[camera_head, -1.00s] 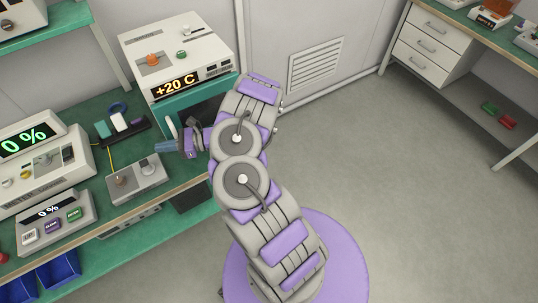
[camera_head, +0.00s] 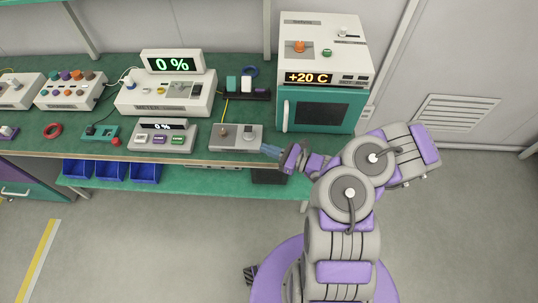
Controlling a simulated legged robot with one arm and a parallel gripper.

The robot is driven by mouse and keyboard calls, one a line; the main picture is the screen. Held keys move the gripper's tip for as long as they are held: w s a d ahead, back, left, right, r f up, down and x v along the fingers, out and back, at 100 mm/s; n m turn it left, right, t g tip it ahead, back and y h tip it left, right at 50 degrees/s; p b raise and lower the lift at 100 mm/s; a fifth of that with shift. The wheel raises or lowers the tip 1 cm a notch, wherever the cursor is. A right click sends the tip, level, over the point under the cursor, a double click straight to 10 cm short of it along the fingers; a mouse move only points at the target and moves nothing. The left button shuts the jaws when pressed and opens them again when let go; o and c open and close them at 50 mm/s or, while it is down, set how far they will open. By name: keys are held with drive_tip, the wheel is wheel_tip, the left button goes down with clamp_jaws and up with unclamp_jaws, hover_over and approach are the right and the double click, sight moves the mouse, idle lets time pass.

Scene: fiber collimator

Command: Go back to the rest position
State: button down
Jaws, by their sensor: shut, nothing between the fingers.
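My gripper (camera_head: 272,151) is at the end of my folded purple and grey arm, at the front edge of the green bench. Its blue-grey fingers point left and look closed, with nothing seen between them. The fingertips are just right of a small grey box with knobs (camera_head: 226,140); I cannot tell whether they touch it.
The green bench (camera_head: 105,145) runs along the wall. On it are a meter reading 0 % (camera_head: 165,92), a smaller display box (camera_head: 163,140) and an oven reading +20 C (camera_head: 322,80). Blue bins (camera_head: 110,171) sit below. The grey floor (camera_head: 150,245) in front is clear.

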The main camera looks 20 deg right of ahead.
drive_tip(key=s+a+r+n+g+y, duration=0.4)
drive_tip(key=a+r+n+g, duration=0.3)
drive_tip(key=a+r+n, duration=0.4)
drive_tip(key=s+a+r+n+g+h, duration=0.4)
drive_tip(key=s+r+n+g, duration=0.55)
drive_tip(key=s, duration=0.25)
drive_tip(key=s+d+r+n+t+h, duration=0.1)
drive_tip(key=s+d+r+n+h, duration=0.1)
drive_tip(key=s+d+h, duration=0.5)
drive_tip(key=s+d+r+n+t+h, duration=0.2)
drive_tip(key=s+d+r+n+h, duration=0.1)
drive_tip(key=s+d+h, duration=0.3)
drive_tip(key=shift+s+d+r+h+p, duration=0.35)
drive_tip(key=shift+s+d+r, duration=0.3)
drive_tip(key=shift+s, duration=0.55)
drive_tip(key=shift+a+n, duration=0.1)
drive_tip(key=shift+n, duration=0.15)
